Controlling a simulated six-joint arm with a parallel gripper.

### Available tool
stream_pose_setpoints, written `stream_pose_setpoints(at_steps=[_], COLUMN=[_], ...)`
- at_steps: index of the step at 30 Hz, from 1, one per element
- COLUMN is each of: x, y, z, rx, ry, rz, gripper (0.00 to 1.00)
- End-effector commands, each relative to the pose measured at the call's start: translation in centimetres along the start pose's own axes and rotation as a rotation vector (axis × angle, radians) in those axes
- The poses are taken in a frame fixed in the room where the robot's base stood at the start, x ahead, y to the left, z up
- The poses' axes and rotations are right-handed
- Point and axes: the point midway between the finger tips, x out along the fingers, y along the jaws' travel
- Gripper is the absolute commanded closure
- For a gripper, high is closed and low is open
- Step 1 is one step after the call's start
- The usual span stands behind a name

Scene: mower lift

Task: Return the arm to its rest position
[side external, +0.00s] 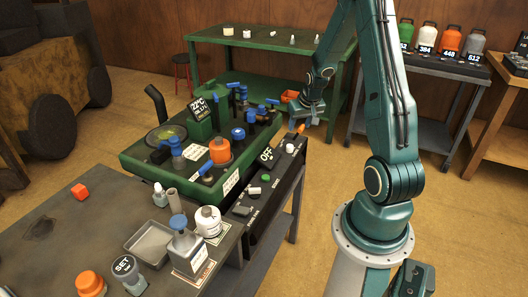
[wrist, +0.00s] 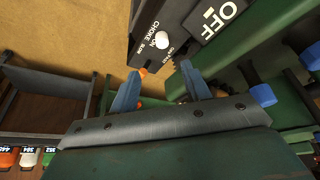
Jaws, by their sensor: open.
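My gripper (side external: 308,118) hangs at the end of my green arm, just above and beyond the right end of the control panel (side external: 262,192). In the wrist view my gripper (wrist: 162,82) has its two blue-grey fingers apart with nothing between them. Past the fingertips, the panel (wrist: 150,32) shows a white knob (wrist: 162,41) by the words CHOKE and ON, and an OFF sign (wrist: 222,14). A small orange tip (wrist: 143,72) shows beside the left finger; I cannot tell whether they touch.
The green machine deck (side external: 135,160) carries blue valves and an orange cap (side external: 220,150). A grey bench (side external: 60,235) holds bottles and a tray. A green shelf table (side external: 270,42) stands behind. A rack of coloured bottles (side external: 425,38) stands at the back right. Floor is open at right.

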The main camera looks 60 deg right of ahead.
Motion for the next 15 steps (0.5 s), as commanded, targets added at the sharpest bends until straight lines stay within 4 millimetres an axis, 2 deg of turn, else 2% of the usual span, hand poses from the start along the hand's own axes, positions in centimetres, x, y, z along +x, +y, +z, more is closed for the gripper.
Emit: stream_pose_setpoints(at_steps=[8, 11, 15], x=[-0.2, -0.9, -3.0], y=[-0.3, -0.9, -2.8], z=[-0.1, -0.2, -0.4], rx=[-0.005, -0.017, -0.053], ry=[0.001, 0.002, 0.010], rz=[-0.002, -0.007, -0.020], gripper=[0.53, 0.53, 0.53])
